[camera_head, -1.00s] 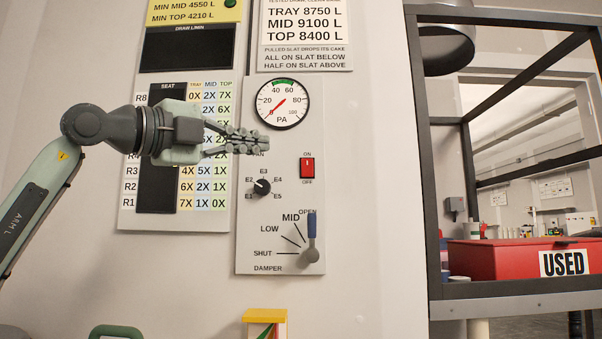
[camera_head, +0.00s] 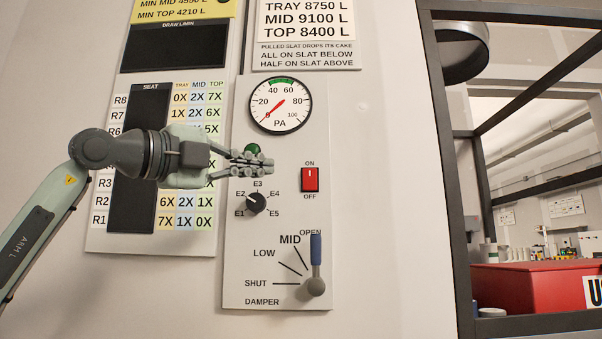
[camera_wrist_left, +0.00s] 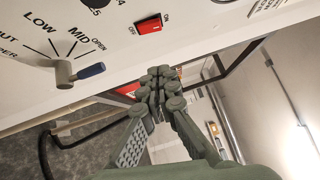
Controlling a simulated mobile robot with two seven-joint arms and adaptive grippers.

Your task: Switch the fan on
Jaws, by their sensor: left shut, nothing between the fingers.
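The control panel (camera_head: 235,285) carries a red rocker switch (camera_head: 310,179) marked ON above and OFF below. The red switch also shows in the left wrist view (camera_wrist_left: 148,27). My left gripper (camera_head: 264,162) is shut and empty, with its fingertips together to the left of the switch and a little higher, apart from it. In the left wrist view the fingertips (camera_wrist_left: 165,84) show below the switch. A round green button or lamp (camera_head: 253,148) peeks out just above the fingers. My right gripper is not in view.
A pressure gauge (camera_head: 280,105) sits above the fingers. A selector knob (camera_head: 257,202) and the damper lever (camera_head: 315,265), pointing at OPEN, lie below. A seat chart (camera_head: 150,240) is behind my left arm. A dark frame (camera_head: 447,150) stands at right.

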